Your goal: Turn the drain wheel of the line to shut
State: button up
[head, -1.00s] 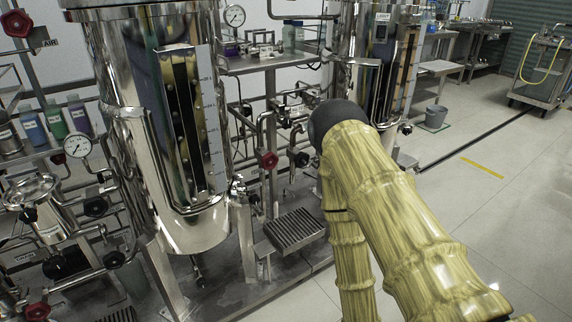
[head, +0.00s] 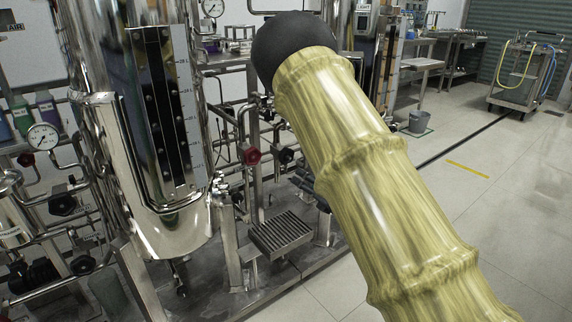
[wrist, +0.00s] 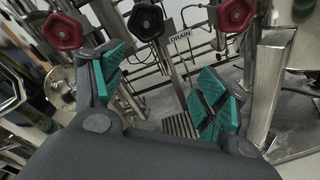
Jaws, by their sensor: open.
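In the wrist view a black handwheel (wrist: 146,22) stands at the top, with a "DRAIN" label (wrist: 180,37) just to its right. A red handwheel (wrist: 235,14) is on the other side of the label. My gripper (wrist: 163,77) is open and empty, its two teal-padded fingers spread below the black wheel in the picture and apart from it. In the head view my arm hides my gripper. A red wheel (head: 250,155) and a black wheel (head: 286,156) show left of my arm there; I cannot tell whether either is the drain wheel.
Another red wheel (wrist: 62,31) is at the wrist view's upper left. A metal post (wrist: 270,85) stands close to the right finger. In the head view a large steel tank (head: 150,225) is at left, with a grated step (head: 283,235) beside it. Open floor (head: 445,225) lies right.

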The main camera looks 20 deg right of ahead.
aim_at(287, 158)
jog(key=w+a+r+n+b, duration=0.1)
jog(key=w, duration=0.2)
jog(key=w+a+r+b, duration=0.1)
jog(key=w, duration=0.3)
jog(key=w+a+r+n+y+b, duration=0.1)
jog(key=w+a, duration=0.1)
jog(key=w, duration=0.2)
jog(key=shift+w+r+n+t+b, duration=0.2)
jog(key=shift+r+n+t+b, duration=0.1)
jog(key=shift+b, duration=0.05)
jog(key=c, duration=1.1)
